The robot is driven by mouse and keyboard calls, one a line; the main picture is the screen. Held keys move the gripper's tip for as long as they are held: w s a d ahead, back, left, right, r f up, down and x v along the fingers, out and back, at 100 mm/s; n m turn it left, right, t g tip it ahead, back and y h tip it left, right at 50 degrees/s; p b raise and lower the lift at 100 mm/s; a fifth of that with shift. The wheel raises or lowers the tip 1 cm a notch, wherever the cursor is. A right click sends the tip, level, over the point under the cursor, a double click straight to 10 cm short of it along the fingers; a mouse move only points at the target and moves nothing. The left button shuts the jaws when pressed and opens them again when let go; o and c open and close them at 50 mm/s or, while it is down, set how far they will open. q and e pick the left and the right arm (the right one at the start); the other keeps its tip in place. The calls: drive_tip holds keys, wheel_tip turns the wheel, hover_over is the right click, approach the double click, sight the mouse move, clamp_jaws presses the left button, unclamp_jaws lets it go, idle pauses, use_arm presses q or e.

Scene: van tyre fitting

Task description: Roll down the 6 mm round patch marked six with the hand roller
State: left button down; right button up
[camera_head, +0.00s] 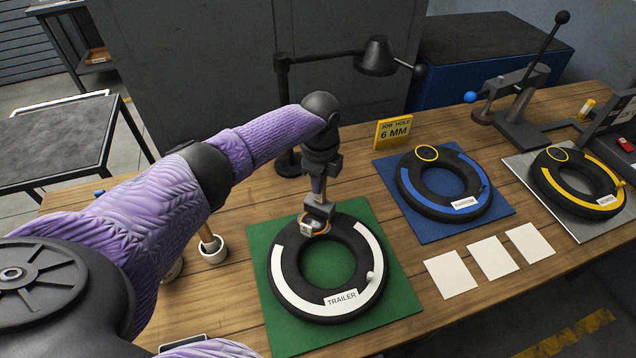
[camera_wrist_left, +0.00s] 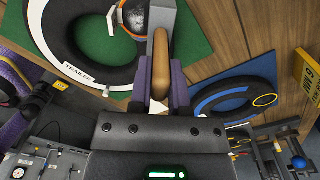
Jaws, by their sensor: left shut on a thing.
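A black tyre with a white band marked TRAILER (camera_head: 342,299) lies on a green mat (camera_head: 405,293); the tyre also shows in the left wrist view (camera_wrist_left: 70,58). A round patch with an orange rim (camera_head: 314,229) sits on the tyre's far upper side, partly covered by the tool; I cannot read its mark clearly. My left gripper (camera_head: 318,185) is above it, shut on the hand roller, whose wooden handle (camera_wrist_left: 160,45) stands between the fingers. The roller's metal head (camera_head: 318,207) is at the patch; whether it touches is unclear. My right gripper is not in view.
A yellow sign (camera_head: 393,132) reads JOB HOLE 6 MM. A blue-banded tyre (camera_head: 444,184) and a yellow-banded tyre (camera_head: 577,182) lie to the right. Several white cards (camera_head: 492,257) lie in front. A small white pot (camera_head: 212,250) stands left of the mat. A black lamp (camera_head: 375,57) stands behind.

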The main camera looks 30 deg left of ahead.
use_arm(q)
wheel_tip(320, 180, up, 6)
drive_tip(key=p, duration=0.6)
drive_tip(key=shift+r, duration=0.15)
wheel_tip(320, 180, up, 3)
drive_tip(key=p, duration=0.3)
drive_tip(key=shift+s+f, duration=0.35)
drive_tip(key=shift+f, duration=0.05)
drive_tip(key=shift+s+d+f+p, duration=0.1)
drive_tip(key=shift+s+f+p, duration=0.4)
drive_tip(key=shift+s+f, duration=0.15)
